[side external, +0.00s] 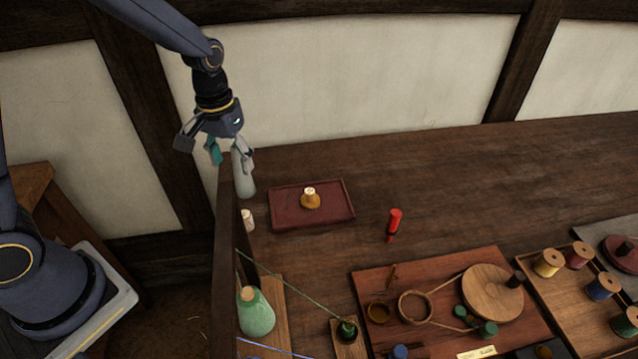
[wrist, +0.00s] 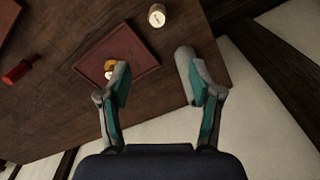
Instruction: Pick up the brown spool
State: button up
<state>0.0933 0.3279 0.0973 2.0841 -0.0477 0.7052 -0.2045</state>
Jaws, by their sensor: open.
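My gripper (side external: 230,158) is open and empty, high at the left above the bench's far left end. In the wrist view its two fingers (wrist: 160,78) stand wide apart. No spool is plainly brown. A small amber-brown thing with a pale top (side external: 311,199) stands on a dark red tray (side external: 284,222), right of and below my gripper; I cannot tell whether it is a spool. In the wrist view this amber thing (wrist: 110,64) is partly hidden by the left finger. Spools with yellow (side external: 548,263), dark red (side external: 578,256), blue (side external: 602,287) and green (side external: 628,321) windings stand far right.
A grey cylinder (wrist: 184,72) stands near the right finger in the wrist view. A dark upright board (side external: 226,260) rises at the bench's left end, beside a pale cylinder (side external: 248,221).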

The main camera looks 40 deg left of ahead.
aim_at(244, 214)
jog(key=f, duration=1.2)
jog(key=shift+s+d+f, duration=0.1)
jog(key=shift+s+f, duration=0.05)
jog(key=shift+s, duration=0.1)
jog(key=shift+s+d+f, duration=0.1)
jog(key=shift+d+f, duration=0.05)
jog(key=shift+f, duration=1.25)
jog(key=shift+s+d+f, duration=0.1)
jog(key=shift+d+f, duration=0.05)
jog(key=shift+f, duration=1.2)
jog(key=shift+c, duration=0.2)
jog(key=c, duration=1.1)
